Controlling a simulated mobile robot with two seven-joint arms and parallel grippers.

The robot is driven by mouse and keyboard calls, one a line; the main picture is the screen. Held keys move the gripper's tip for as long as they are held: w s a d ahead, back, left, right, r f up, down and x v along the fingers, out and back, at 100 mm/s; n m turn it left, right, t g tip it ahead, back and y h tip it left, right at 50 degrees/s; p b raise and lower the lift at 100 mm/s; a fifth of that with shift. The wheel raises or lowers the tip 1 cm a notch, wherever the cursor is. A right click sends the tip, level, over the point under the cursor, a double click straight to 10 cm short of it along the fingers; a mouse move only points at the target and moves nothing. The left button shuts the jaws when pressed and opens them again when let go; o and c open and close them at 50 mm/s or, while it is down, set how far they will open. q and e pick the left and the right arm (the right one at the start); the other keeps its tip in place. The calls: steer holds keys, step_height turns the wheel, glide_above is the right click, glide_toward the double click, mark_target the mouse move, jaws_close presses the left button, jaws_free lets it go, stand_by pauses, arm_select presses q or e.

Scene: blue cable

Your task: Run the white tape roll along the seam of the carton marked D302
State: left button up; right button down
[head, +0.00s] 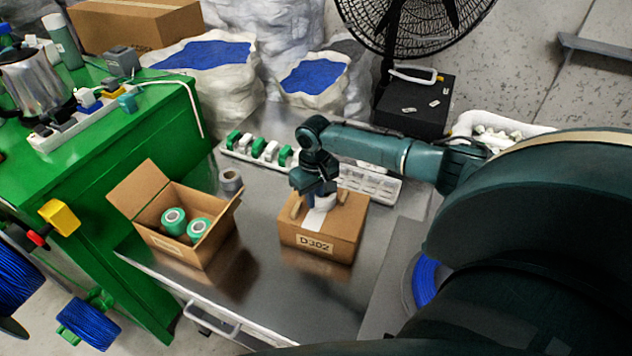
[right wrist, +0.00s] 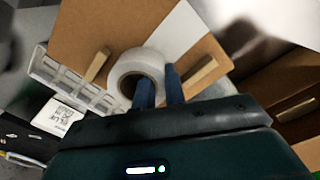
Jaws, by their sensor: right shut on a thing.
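The carton marked D302 (head: 318,246) sits closed on the metal table, its label facing front. It also fills the upper part of the right wrist view (right wrist: 95,30). My right gripper (head: 320,194) is over the carton's top. In the right wrist view its blue fingers (right wrist: 160,88) are shut on the rim of the white tape roll (right wrist: 124,68), one finger at the roll's hole. The roll is at the carton's top; exact contact is hard to tell. A white strip (head: 314,220) lies along the top toward the front edge. My left gripper is not in view.
An open carton (head: 165,240) with green-and-white rolls stands left, a grey roll (head: 230,181) behind it. White trays (head: 370,184) line the table's back. A green bench (head: 110,150) is at left. Bare metal table (head: 285,305) lies in front of the D302 carton.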

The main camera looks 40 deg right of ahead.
mark_target(307, 223)
steer(key=shift+s+a+p, duration=0.4)
steer(key=shift+a+p, duration=0.15)
steer(key=shift+p, duration=0.15)
steer(key=shift+s+a+p, duration=0.35)
steer(key=shift+a+p, duration=0.2)
steer(key=shift+p, duration=0.05)
steer(key=shift+s+a+f, duration=0.1)
steer(key=shift+s+a, duration=0.15)
steer(key=shift+a, duration=0.2)
steer(key=shift+s+a, duration=0.45)
steer(key=shift+a, duration=0.35)
steer(key=shift+s+a, duration=0.35)
steer(key=shift+a, duration=0.2)
steer(key=shift+s+a, duration=0.3)
steer(key=shift+a, duration=0.25)
step_height(307, 223, up, 7)
